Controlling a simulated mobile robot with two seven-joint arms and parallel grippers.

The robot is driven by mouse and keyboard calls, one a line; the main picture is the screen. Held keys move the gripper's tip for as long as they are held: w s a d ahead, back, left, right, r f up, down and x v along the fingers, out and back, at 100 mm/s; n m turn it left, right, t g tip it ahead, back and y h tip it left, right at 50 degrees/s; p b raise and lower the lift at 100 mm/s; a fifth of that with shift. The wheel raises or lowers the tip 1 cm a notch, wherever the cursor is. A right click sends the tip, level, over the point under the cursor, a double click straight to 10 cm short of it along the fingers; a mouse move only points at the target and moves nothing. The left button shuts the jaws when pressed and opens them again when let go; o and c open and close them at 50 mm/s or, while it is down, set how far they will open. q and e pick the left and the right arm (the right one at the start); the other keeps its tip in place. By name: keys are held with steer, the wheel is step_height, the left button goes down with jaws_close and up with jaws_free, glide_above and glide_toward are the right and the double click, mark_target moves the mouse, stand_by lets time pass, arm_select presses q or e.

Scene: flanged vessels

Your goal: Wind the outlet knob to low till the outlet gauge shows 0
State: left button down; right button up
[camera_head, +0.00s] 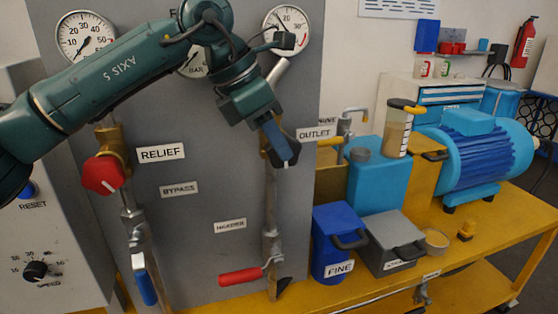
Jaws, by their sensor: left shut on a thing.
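The outlet knob (292,157) is dark and sits on the grey panel beside the OUTLET label (314,133). My left gripper (281,146) reaches down from the upper left and is shut on it, hiding much of the knob. The gauge above it (293,18), at the top right of the panel, is round and white. My wrist covers its lower part, so its exact reading cannot be told. My right gripper is not in view.
The red RELIEF knob (103,173) is at left. A red-handled lever (241,277) and a blue-handled lever (145,287) hang below. A blue FINE container (338,226), a grey box (392,240) and a blue motor (478,150) stand on the yellow bench (470,268).

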arm_select(q)
steer(key=shift+a+h+b, duration=0.15)
steer(key=shift+h+b, duration=0.55)
steer(key=shift+b, duration=0.2)
steer(key=c, duration=1.5)
jaws_free()
steer(key=shift+c, duration=0.2)
steer(key=v, duration=1.3)
steer(key=shift+s+p, duration=0.25)
steer(key=shift+p, duration=0.1)
steer(key=shift+r, duration=0.1)
